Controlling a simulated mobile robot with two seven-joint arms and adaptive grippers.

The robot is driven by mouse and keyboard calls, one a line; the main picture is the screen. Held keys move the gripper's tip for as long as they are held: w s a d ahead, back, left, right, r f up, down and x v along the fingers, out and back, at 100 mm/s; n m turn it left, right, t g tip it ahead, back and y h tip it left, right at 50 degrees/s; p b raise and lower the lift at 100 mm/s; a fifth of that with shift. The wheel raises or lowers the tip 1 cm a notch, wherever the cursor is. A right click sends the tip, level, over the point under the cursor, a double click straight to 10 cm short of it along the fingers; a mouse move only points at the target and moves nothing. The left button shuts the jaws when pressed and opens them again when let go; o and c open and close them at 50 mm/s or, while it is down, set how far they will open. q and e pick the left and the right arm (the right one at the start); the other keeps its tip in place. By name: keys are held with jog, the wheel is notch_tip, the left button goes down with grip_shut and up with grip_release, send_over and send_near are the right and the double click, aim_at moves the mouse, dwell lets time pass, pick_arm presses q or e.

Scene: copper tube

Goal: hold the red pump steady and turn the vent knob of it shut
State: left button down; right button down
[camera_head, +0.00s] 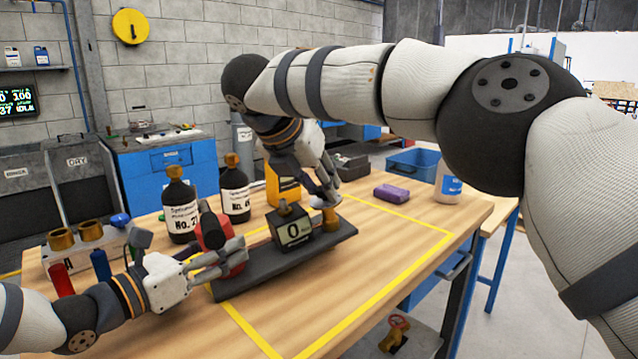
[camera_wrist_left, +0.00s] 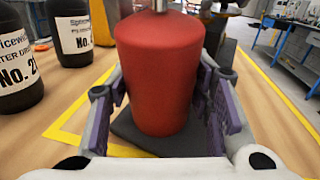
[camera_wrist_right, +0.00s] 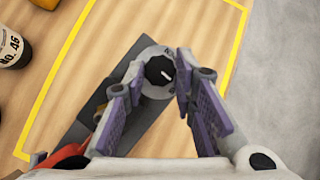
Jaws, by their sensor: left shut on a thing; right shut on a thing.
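The red pump (camera_head: 213,232) stands upright on a long dark base (camera_head: 262,276) on the wooden table. My left gripper (camera_head: 236,257) is shut on the pump's red body, which fills the left wrist view (camera_wrist_left: 160,75) between the purple-padded fingers. A display block (camera_head: 292,231) reading 0 sits mid-base. At the base's far end is a brass-coloured part (camera_head: 330,219). My right gripper (camera_head: 327,196) is there from above, shut on the vent knob. The black knob (camera_wrist_right: 159,70), with a white mark, shows between its fingertips over a pale dial (camera_wrist_right: 156,88).
Black bottles (camera_head: 181,212) stand behind the pump. A yellow box (camera_head: 281,185), a purple block (camera_head: 391,194) and a white bottle (camera_head: 448,186) are further back. A holder with brass rings (camera_head: 90,231) is at left. The table right of the base is clear inside yellow tape.

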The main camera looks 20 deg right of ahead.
jog(key=c, duration=1.3)
grip_release()
jog(key=v, duration=1.2)
pick_arm(q)
jog(key=c, duration=0.7)
grip_release()
pick_arm(e)
jog(key=shift+d, duration=0.1)
